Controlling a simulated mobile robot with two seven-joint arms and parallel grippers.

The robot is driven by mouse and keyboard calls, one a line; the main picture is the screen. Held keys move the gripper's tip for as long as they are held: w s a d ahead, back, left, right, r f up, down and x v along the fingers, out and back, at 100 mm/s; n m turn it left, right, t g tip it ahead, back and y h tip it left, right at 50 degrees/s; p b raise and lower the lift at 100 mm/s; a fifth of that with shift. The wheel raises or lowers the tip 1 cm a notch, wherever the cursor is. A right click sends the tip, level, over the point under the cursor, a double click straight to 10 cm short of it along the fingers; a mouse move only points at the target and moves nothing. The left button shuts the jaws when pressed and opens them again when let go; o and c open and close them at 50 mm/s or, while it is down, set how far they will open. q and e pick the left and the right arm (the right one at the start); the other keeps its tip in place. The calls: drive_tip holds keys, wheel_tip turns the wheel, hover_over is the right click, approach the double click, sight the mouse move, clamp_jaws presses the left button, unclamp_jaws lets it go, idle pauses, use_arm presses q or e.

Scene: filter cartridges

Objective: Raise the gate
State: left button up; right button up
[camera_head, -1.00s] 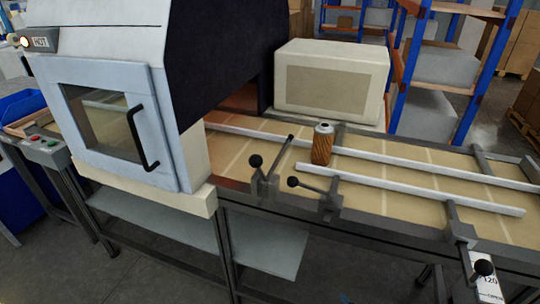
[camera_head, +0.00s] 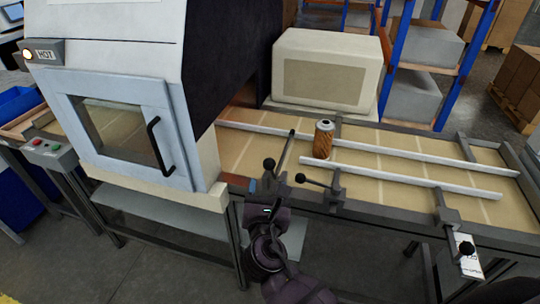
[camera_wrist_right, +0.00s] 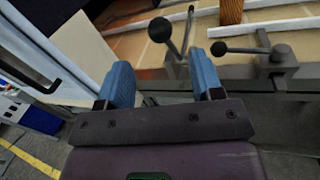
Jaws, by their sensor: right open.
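A dark bar (camera_head: 287,150), which looks like the gate, reaches from the conveyor's near edge over the belt, beside the oven's exit. A lever with a black ball knob (camera_head: 269,164) stands at its near end; the knob also shows in the right wrist view (camera_wrist_right: 160,30). My right gripper (camera_head: 266,187) is just below and in front of this lever. In the right wrist view its blue fingers (camera_wrist_right: 162,72) are apart with nothing between them, and the lever lies beyond their tips. My left gripper is not in view.
A second ball-knob lever (camera_head: 301,178) is close on the right, and a third (camera_head: 466,248) is at the far right. An orange-brown filter cartridge (camera_head: 323,140) stands on the belt between white guide rails (camera_head: 400,178). The oven (camera_head: 130,125) stands close on the left.

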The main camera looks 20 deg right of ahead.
sight(269, 166)
drive_tip(key=x, duration=1)
drive_tip(key=shift+w+d+f+p, duration=0.1)
drive_tip(key=shift+w+p, duration=0.15)
drive_tip(key=shift+p, duration=0.1)
clamp_jaws()
